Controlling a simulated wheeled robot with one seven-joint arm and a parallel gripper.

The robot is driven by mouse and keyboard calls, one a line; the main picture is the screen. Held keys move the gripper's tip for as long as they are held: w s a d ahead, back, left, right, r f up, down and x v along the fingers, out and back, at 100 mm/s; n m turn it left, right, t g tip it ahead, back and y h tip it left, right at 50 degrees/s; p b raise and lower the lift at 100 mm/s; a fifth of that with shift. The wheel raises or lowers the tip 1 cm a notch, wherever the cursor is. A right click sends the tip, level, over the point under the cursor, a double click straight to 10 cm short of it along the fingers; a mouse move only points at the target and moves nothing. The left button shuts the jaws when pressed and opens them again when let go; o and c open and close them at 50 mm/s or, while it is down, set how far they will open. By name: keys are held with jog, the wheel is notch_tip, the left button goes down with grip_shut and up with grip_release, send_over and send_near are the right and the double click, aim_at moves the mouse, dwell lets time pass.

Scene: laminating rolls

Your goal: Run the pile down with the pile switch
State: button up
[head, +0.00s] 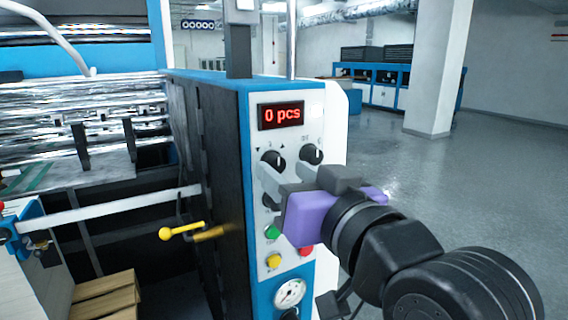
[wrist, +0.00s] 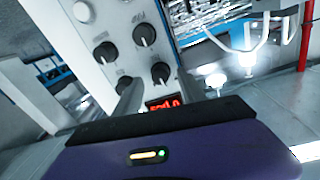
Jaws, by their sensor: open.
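The control panel (head: 262,215) is a white face on a blue and black machine housing. Its upper left black knob (head: 273,162) has down and up arrows beside it and looks like the pile switch; in the wrist view the panel is upside down and this knob (wrist: 160,72) appears between my fingertips. My gripper (head: 270,181) is open in front of the panel, its fingers pointing at the knobs, with no clear contact. It also shows in the wrist view (wrist: 158,82). My gripper hides part of the panel below the upper knobs.
Another black knob (head: 311,154) sits to the right. Green (head: 272,232), yellow (head: 273,261) and red (head: 305,251) buttons and a gauge (head: 290,293) are below. A yellow handle (head: 182,231) sticks out at left. Floor at right is clear.

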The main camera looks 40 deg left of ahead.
jog(key=shift+x, duration=0.85)
grip_shut()
